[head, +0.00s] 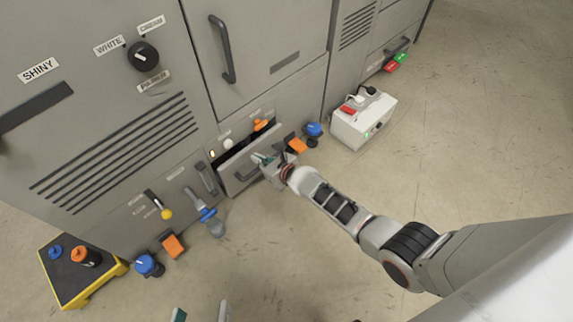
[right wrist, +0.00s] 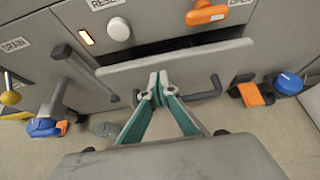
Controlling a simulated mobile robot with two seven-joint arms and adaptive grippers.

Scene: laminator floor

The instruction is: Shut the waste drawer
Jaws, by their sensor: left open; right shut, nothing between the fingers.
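The waste drawer (head: 231,179) is a grey panel low in the machine front. It stands partly open, with a dark gap above its top edge. In the right wrist view the drawer front (right wrist: 200,62) crosses the upper middle, with its dark bar handle (right wrist: 208,93) below. My right gripper (head: 262,160) is shut and empty at the drawer front; its fingertips (right wrist: 158,82) overlap the panel beside the handle. I cannot tell if they touch it. My left gripper (head: 201,313) is open at the bottom edge of the head view, well away from the drawer; only its fingertips show.
Above the drawer are a lit indicator (right wrist: 86,37), a RESET button (right wrist: 118,29) and an orange handle (right wrist: 206,14). A lever (head: 207,178) stands left of it. Blue-topped and orange fittings flank it. A white box (head: 362,122) sits right; a yellow-edged platform (head: 80,280) left.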

